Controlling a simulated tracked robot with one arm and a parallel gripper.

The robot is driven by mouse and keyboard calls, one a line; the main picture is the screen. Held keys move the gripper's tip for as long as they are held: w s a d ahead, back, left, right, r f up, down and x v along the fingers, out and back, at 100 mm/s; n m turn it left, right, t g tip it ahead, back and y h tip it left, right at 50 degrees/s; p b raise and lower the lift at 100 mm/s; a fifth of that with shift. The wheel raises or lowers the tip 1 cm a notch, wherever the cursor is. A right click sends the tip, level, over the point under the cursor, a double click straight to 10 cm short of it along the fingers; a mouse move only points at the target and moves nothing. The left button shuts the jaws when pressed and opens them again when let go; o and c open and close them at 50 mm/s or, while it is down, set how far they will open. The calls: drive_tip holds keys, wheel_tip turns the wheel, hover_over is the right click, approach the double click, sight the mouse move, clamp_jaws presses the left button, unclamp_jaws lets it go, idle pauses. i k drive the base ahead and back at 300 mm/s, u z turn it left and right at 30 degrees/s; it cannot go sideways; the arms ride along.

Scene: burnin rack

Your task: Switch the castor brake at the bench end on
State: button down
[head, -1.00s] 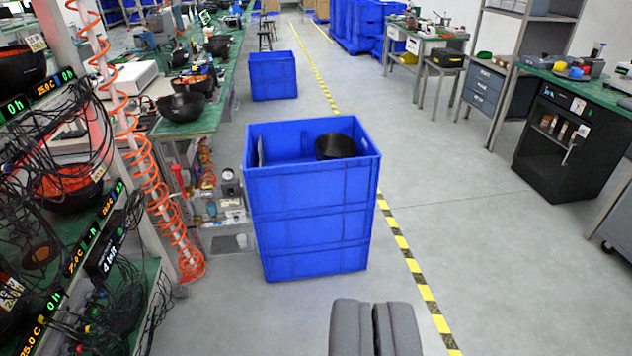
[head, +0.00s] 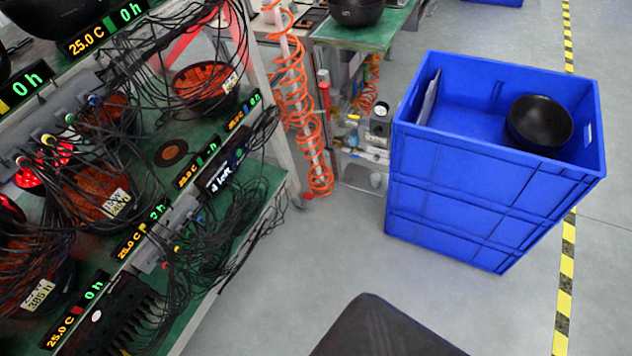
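The bench (head: 262,196) with a green top fills the left side and runs toward the lower middle. At its far end an upright post meets the floor, and a small dark castor (head: 299,203) shows at its foot. A small reddish part lies beside the castor, next to the orange hose's lower end. It is too small to tell whether this is the brake or how it is set. A dark rounded part of mine, likely my gripper (head: 377,332), shows at the bottom edge, well short of the castor. Its fingers cannot be told apart.
A blue crate stack (head: 480,200) stands right of the castor, with a black bowl (head: 539,122) inside. An orange coiled hose (head: 291,90) hangs by the post. Black cables (head: 215,235) crowd the bench. Grey floor (head: 325,255) is clear between bench and crates.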

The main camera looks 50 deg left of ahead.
sight(305, 195)
drive_tip(key=u, duration=0.45)
drive_tip(key=i, duration=1.25)
drive_tip(key=u, duration=0.75)
drive_tip(key=i, duration=0.4)
drive_tip(key=u, duration=0.25)
drive_tip(key=k, duration=0.95)
drive_tip(key=u, duration=0.15)
drive_tip(key=i, duration=0.95)
drive_tip(key=z, duration=0.05)
